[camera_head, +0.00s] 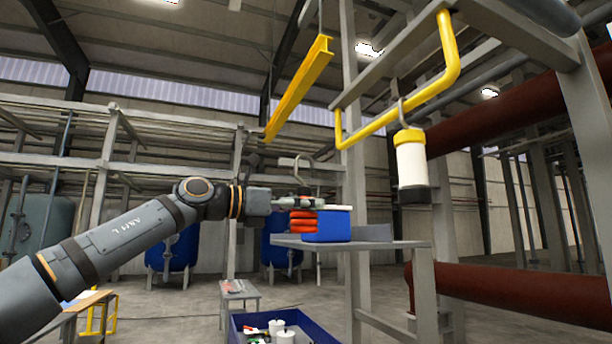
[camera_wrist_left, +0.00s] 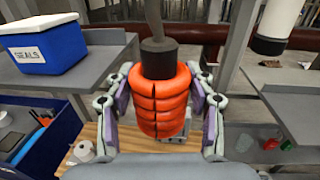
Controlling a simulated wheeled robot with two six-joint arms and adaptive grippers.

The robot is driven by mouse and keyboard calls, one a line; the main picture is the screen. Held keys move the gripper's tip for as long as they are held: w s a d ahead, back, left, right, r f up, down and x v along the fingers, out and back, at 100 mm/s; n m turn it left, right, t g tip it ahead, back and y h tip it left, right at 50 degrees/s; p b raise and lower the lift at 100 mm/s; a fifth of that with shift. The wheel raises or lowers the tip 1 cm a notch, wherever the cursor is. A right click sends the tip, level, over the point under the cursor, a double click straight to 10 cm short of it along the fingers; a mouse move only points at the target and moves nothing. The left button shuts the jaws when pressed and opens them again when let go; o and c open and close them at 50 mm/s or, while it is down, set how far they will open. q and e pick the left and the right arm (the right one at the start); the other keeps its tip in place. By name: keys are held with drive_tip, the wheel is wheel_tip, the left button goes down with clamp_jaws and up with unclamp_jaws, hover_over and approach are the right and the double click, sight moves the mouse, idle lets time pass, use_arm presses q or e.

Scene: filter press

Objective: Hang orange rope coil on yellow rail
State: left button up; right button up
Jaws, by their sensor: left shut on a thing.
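The orange rope coil (camera_head: 302,220) is held by my left gripper (camera_head: 305,202) in the head view, in front of a grey shelf. In the left wrist view the coil (camera_wrist_left: 160,100) sits between the two fingers of my left gripper (camera_wrist_left: 158,110), with a dark cap and grey hook stem above it. In the head view the hook (camera_head: 297,165) rises above the gripper. The yellow rail (camera_head: 400,108) is up and to the right, apart from the coil. A white lantern-like cylinder with a yellow top (camera_head: 410,160) hangs from it. My right gripper is out of view.
A blue box with a white lid (camera_head: 327,226), marked SEALS in the wrist view, stands on the grey shelf (camera_head: 400,244) close to the coil. A yellow beam (camera_head: 300,85) hangs above. A blue crate (camera_head: 248,338) with items is below. Red pipes (camera_head: 520,290) run at right.

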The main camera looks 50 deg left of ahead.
sight(299, 178)
use_arm(q)
drive_tip(key=shift+n+y, duration=0.3)
drive_tip(key=shift+y, duration=0.3)
drive_tip(key=s+r, duration=0.1)
drive_tip(key=r, duration=0.1)
drive_tip(key=s+d+r, duration=0.2)
drive_tip(key=r, duration=0.1)
drive_tip(key=shift+s+r, duration=0.15)
drive_tip(key=shift+r, duration=0.15)
drive_tip(key=shift+w+a+p, duration=0.2)
drive_tip(key=shift+a+p, duration=0.1)
drive_tip(key=shift+w+r, duration=0.1)
drive_tip(key=shift+w, duration=0.1)
drive_tip(key=shift+w+d+r+p, duration=0.45)
drive_tip(key=shift+w+d+p, duration=0.2)
drive_tip(key=shift+p, duration=0.2)
drive_tip(key=d+p+x, duration=0.1)
drive_tip(key=p+x, duration=1)
drive_tip(key=x, duration=0.2)
drive_tip(key=shift+d+r, duration=0.5)
drive_tip(key=shift+r, duration=0.15)
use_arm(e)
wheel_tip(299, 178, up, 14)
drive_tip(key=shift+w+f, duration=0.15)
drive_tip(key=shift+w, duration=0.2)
